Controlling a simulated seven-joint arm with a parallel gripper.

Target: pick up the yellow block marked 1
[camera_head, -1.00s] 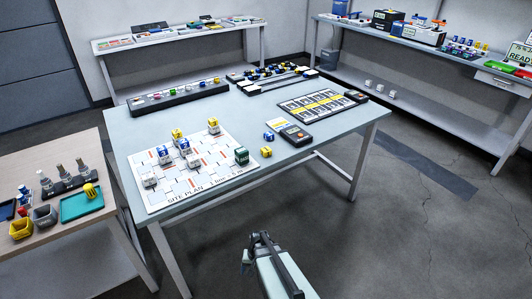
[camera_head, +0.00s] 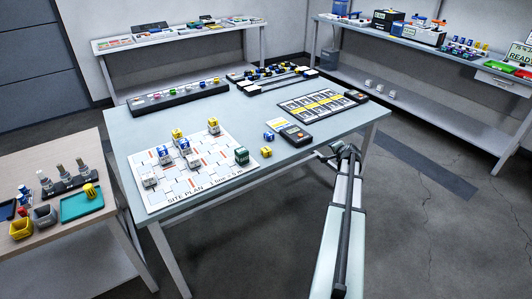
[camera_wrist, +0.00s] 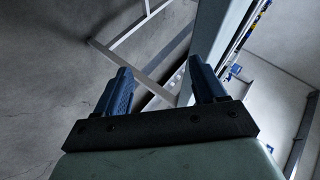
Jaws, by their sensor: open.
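Several yellow blocks show in the head view, and their marks are too small to read. One yellow block (camera_head: 177,134) and another yellow block (camera_head: 213,125) stand on the site plan. A small yellow block (camera_head: 266,152) lies on the table just right of the plan. My gripper (camera_head: 326,154) is at the table's front edge, to the right of these blocks, and holds nothing. In the wrist view, its two blue fingers (camera_wrist: 160,88) are apart with only floor and table frame between them.
The white site plan (camera_head: 182,200) also carries white, blue and green blocks. A blue block (camera_head: 268,136) and a dark handheld device (camera_head: 296,136) lie close to my gripper. A side table (camera_head: 80,232) at left holds a teal tray (camera_head: 72,210) with a yellow piece.

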